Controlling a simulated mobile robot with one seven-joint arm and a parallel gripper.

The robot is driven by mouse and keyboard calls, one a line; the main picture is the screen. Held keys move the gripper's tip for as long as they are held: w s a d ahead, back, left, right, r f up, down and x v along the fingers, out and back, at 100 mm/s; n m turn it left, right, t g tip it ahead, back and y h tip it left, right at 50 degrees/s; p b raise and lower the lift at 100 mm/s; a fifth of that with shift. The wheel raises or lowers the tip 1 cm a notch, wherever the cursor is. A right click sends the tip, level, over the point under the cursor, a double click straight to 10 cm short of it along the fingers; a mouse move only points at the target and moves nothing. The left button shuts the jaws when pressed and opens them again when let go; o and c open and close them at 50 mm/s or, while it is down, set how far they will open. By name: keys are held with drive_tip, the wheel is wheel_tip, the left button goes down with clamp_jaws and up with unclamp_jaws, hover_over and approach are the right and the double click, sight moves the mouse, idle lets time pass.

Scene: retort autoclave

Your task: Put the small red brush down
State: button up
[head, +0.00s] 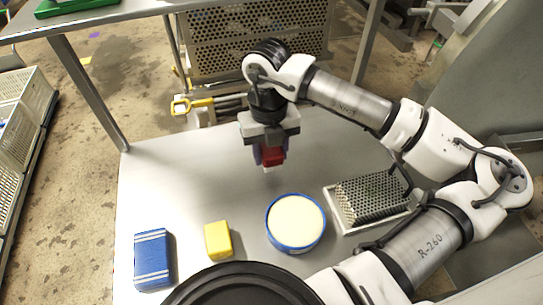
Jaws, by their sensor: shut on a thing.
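My gripper (271,155) points down over the back middle of the grey metal table (180,185). It is shut on the small red brush (273,154), which shows as a red block between the fingers with a pale strip at its lower end. The upper part of the brush is hidden by the gripper. The brush appears close above the table top, but I cannot tell whether it touches.
On the table stand a blue-rimmed round tub (296,223) with a cream top, a yellow block (218,239), a blue striped box (152,259) and a perforated metal tray (373,201). A yellow-handled tool (190,105) lies behind.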

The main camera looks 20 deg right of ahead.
sight(271, 162)
wheel_tip(271, 162, down, 3)
drive_tip(key=shift+d+f+p, duration=0.15)
drive_tip(key=shift+p, duration=0.35)
drive_tip(key=shift+f, duration=0.1)
drive_tip(key=shift+f+b, duration=0.2)
drive_tip(key=shift+b, duration=0.15)
drive_tip(key=o, duration=0.9)
drive_tip(key=shift+o, duration=0.2)
drive_tip(key=shift+r, duration=0.1)
drive_tip(key=shift+r+p, duration=0.2)
drive_tip(key=shift+p, duration=0.15)
drive_tip(key=r, duration=0.2)
drive_tip(key=r+b, duration=0.1)
drive_tip(key=r, duration=0.4)
drive_tip(key=shift+w+r, duration=0.15)
drive_tip(key=shift+w, duration=0.1)
